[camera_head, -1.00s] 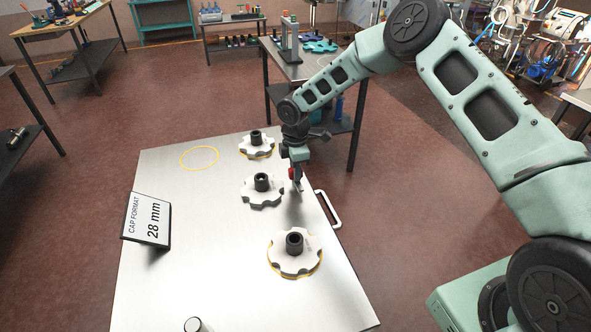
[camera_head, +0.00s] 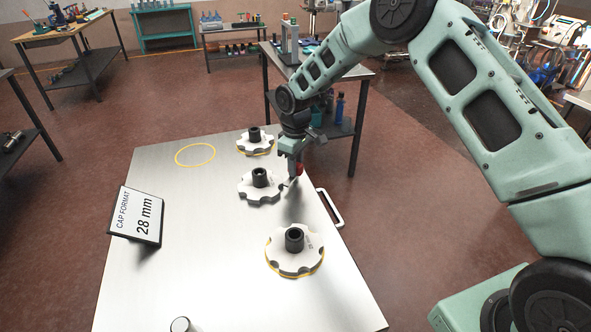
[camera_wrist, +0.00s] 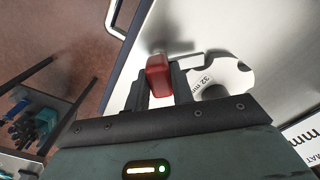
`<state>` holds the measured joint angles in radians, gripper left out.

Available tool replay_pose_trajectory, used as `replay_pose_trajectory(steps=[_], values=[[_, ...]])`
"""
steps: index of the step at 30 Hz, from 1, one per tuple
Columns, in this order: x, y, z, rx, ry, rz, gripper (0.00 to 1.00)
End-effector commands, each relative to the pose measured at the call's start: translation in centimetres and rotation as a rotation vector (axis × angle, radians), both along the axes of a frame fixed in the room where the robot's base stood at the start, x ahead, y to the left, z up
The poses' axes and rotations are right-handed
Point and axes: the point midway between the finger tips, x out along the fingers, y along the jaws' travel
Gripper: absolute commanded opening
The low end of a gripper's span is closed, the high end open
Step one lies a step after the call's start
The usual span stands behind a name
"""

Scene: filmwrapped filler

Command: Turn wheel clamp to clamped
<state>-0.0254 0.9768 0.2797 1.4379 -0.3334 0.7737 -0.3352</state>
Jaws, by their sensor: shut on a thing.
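My gripper (camera_head: 294,172) is at the right side of the middle star wheel (camera_head: 260,185), above the metal plate. In the wrist view, its fingers are shut on a red handle (camera_wrist: 158,77), which I take to be the clamp's. The red handle also shows in the head view (camera_head: 300,168). A pale metal piece (camera_head: 290,186) reaches down beside the wheel's right edge; I cannot tell whether it touches the wheel. A white wheel marked 32 mm (camera_wrist: 232,75) is just right of the fingers in the wrist view. The clamp's base is mostly hidden.
Another star wheel (camera_head: 255,143) sits behind and one (camera_head: 295,252) in front, both over yellow rings. An empty yellow ring (camera_head: 195,155) is at back left. A "CAP FORMAT 28 mm" sign (camera_head: 137,215) stands left. A white handle (camera_head: 329,208) juts from the right edge.

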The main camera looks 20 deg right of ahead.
Motion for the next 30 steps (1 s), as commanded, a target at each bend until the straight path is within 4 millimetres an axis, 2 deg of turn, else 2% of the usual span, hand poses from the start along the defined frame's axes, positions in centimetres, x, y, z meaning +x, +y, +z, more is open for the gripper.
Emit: replay_pose_trajectory(steps=[18,30], values=[[0.09,0.04,-0.02,0.001,-0.003,-0.552,0.01],[0.07,0.04,0.07,0.001,-0.002,-0.744,0.01]])
